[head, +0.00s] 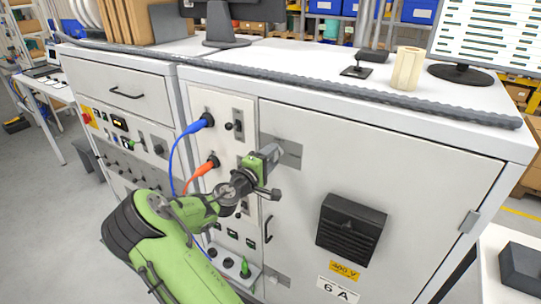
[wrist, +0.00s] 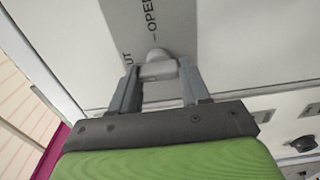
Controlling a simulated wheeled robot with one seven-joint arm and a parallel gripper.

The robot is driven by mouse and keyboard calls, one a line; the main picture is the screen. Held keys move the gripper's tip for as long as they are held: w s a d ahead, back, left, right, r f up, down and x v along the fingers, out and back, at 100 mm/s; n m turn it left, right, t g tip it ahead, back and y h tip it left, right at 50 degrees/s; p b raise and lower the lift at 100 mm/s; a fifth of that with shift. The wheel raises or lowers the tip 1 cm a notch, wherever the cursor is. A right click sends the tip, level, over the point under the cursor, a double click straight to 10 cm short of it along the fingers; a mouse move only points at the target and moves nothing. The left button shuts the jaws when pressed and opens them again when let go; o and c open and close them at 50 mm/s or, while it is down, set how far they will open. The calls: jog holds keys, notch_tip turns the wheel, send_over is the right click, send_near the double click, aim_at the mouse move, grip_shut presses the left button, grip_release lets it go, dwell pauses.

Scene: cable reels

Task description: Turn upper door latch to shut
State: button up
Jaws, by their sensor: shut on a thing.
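The upper door latch is a small light grey knob (wrist: 158,68) on a grey plate (head: 288,151) at the upper left of the white cabinet door (head: 310,190). In the wrist view the plate reads "OPEN", with the end of a second word, "UT", partly cut off by my finger. My gripper (wrist: 159,74) has one finger on each side of the knob and is shut on it. In the head view my gripper (head: 274,156) covers the latch, so its turn angle cannot be told there.
A black door handle (head: 268,229) and a lower latch plate (head: 278,281) lie below. A blue cable (head: 180,150) and an orange plug (head: 203,168) are close to my arm on the left. A black vent (head: 351,230) sticks out of the door.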

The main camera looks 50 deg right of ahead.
jog(key=shift+r, duration=0.1)
dwell(0.3)
jog(key=o, duration=1.1)
jog(key=shift+w, duration=0.1)
jog(key=shift+c, duration=0.2)
jog(key=s+a+b, duration=0.1)
jog(key=a+b, duration=0.1)
jog(key=a, duration=1.3)
jog(key=shift+s+a, duration=0.3)
